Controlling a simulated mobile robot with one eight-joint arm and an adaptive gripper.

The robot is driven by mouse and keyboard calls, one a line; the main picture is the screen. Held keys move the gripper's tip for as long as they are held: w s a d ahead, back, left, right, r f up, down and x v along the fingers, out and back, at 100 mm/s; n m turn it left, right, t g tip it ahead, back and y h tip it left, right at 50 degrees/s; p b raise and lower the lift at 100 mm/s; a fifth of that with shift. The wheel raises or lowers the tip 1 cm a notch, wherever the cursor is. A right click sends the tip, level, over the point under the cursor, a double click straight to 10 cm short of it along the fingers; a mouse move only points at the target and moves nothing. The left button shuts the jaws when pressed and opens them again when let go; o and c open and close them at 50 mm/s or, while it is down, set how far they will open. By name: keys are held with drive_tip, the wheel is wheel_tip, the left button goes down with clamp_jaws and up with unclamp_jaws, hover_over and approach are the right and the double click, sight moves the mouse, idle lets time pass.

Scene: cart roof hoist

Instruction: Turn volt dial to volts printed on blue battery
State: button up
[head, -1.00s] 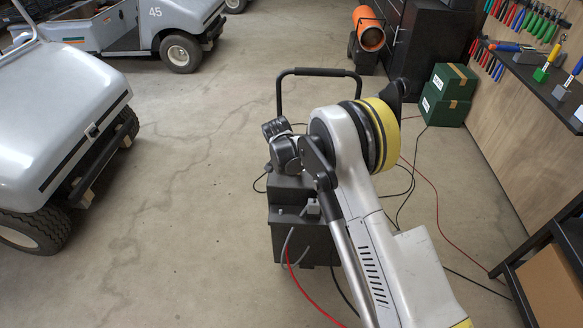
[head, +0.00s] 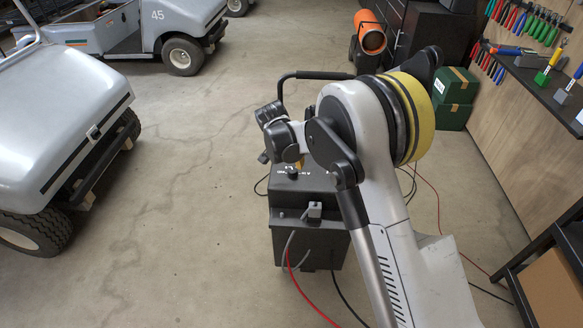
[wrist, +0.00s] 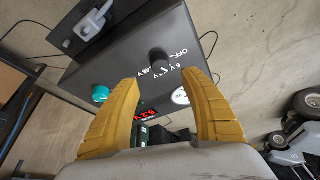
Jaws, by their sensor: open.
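The dark charger box (head: 310,245) stands on the floor in the middle of the head view, partly behind my arm. In the wrist view its top panel (wrist: 120,50) shows a black dial (wrist: 158,60) with white markings beside it, including OFF and volt figures too tilted to read surely. A teal knob (wrist: 100,93), a red lit display (wrist: 144,114) and a white gauge (wrist: 180,97) are also on it. My gripper (wrist: 160,80) is open, its yellow fingers apart, pointing at the dial, which lies just beyond and between the fingertips. No blue battery shows.
Red and black leads (head: 297,280) run from the charger across the floor. Grey carts (head: 55,120) stand at left. Green boxes (head: 455,95), an orange heater (head: 370,35) and a tool wall are at right. The floor between carts and charger is clear.

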drive_tip(key=shift+v, duration=1.8)
drive_tip(key=s+d+r+n+t+y, duration=0.1)
drive_tip(key=s+d+r, duration=0.55)
drive_tip(key=r, duration=0.25)
drive_tip(key=s+d+r+n, duration=0.1)
drive_tip(key=s+d+r, duration=0.5)
drive_tip(key=d+r, duration=0.15)
drive_tip(key=s+d+n+t, duration=0.1)
drive_tip(key=s+d, duration=0.3)
drive_tip(key=s, duration=0.7)
drive_tip(key=s+d+r+n+t, duration=0.1)
drive_tip(key=s+d, duration=0.4)
drive_tip(key=s, duration=0.6)
drive_tip(key=shift+y, duration=0.3)
